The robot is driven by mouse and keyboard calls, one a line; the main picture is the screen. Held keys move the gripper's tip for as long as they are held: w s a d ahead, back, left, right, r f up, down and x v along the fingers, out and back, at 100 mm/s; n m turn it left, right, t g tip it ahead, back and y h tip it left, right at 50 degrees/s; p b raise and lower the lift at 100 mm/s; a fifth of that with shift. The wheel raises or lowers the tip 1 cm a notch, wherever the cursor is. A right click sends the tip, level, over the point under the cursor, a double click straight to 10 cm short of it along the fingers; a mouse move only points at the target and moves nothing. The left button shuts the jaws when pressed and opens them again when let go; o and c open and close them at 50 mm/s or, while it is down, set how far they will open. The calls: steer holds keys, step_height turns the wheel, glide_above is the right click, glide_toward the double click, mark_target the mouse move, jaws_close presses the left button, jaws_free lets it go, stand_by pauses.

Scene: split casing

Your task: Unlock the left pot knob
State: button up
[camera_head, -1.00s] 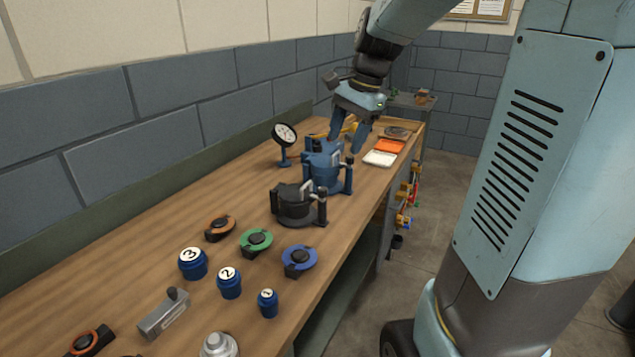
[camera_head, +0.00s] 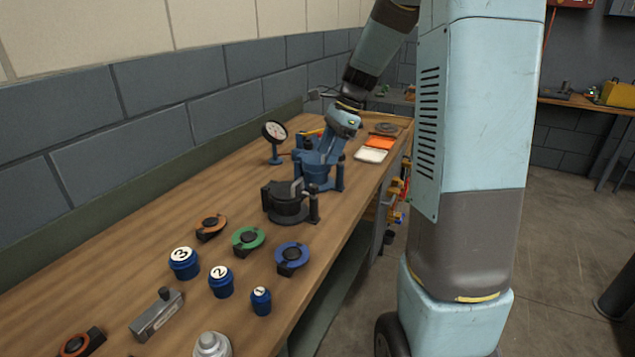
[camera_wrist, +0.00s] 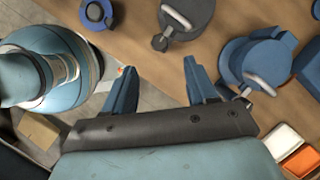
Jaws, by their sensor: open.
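Two lidded pots stand on the bench. The dark pot (camera_head: 287,205) is nearer and further left in the head view; the blue pot (camera_head: 316,174) is behind it. In the wrist view the dark pot (camera_wrist: 192,12) is at the top, with a silver handle and a small dark knob (camera_wrist: 160,43) at its edge. The blue pot (camera_wrist: 256,58) is at the right. My gripper (camera_wrist: 160,65) is open and empty; its blue fingers point toward the gap below the dark pot's knob, left of the blue pot. In the head view it overlaps the blue pot, so contact cannot be told.
A dial gauge (camera_head: 275,140) stands behind the pots. A white tray (camera_head: 371,155) and an orange tray (camera_head: 379,142) lie beyond them. Coloured ring parts and numbered blue knobs, such as number 3 (camera_head: 184,264), occupy the near bench. The bench's front edge runs close beside the pots.

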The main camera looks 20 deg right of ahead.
mark_target(314, 185)
steer(key=x, duration=1)
